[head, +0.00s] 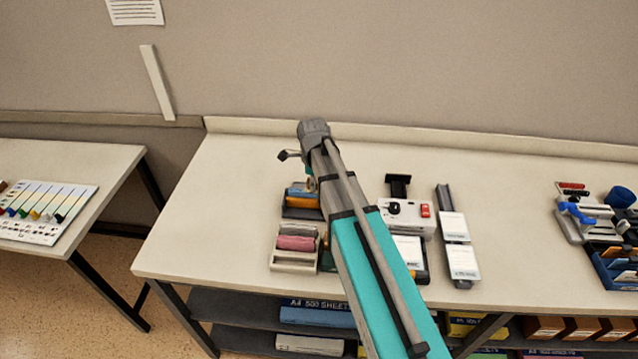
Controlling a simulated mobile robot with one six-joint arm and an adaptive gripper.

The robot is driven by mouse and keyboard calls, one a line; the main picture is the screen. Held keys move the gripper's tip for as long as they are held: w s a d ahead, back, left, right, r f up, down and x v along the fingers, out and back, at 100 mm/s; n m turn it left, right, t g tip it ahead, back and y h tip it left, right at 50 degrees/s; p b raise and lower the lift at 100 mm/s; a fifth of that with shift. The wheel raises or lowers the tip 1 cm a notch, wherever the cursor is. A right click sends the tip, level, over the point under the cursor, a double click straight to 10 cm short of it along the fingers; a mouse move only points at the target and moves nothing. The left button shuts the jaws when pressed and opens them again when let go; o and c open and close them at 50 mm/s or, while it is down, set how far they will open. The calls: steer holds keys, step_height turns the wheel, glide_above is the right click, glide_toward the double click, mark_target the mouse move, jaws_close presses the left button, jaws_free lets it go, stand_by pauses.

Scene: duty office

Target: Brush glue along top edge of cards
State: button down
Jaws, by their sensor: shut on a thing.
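White cards (453,227) lie on a dark, narrow rail (443,196) right of my arm, with a second white piece (463,262) below on the same rail. My arm reaches from the bottom over the long table, and its grey wrist end (314,130) is near the back edge, left of the cards and well apart from them. My gripper's fingers are hidden behind the wrist and arm, so I cannot see their opening or anything between them. I cannot make out a glue brush or a glue pot.
A white device with a red switch (404,215) stands between my arm and the rail. A tray with a pink roll (296,243) and a blue-and-orange holder (301,198) are left of my arm. The table (525,210) is clear right of the rail. A clamp tool (582,218) stands far right.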

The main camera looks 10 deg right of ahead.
mark_target(297, 189)
steer(key=shift+w+a, duration=0.2)
steer(key=shift+a, duration=0.45)
steer(key=shift+w+a, duration=0.3)
steer(key=shift+a, duration=0.6)
steer(key=shift+w+a, duration=0.3)
steer(key=shift+a, duration=0.6)
steer(key=shift+a, duration=0.1)
steer(key=shift+w+a, duration=0.3)
steer(key=shift+a, duration=0.6)
steer(key=shift+w+a, duration=0.25)
steer(key=shift+a, duration=0.6)
step_height(297, 189, up, 6)
steer(key=p, duration=0.6)
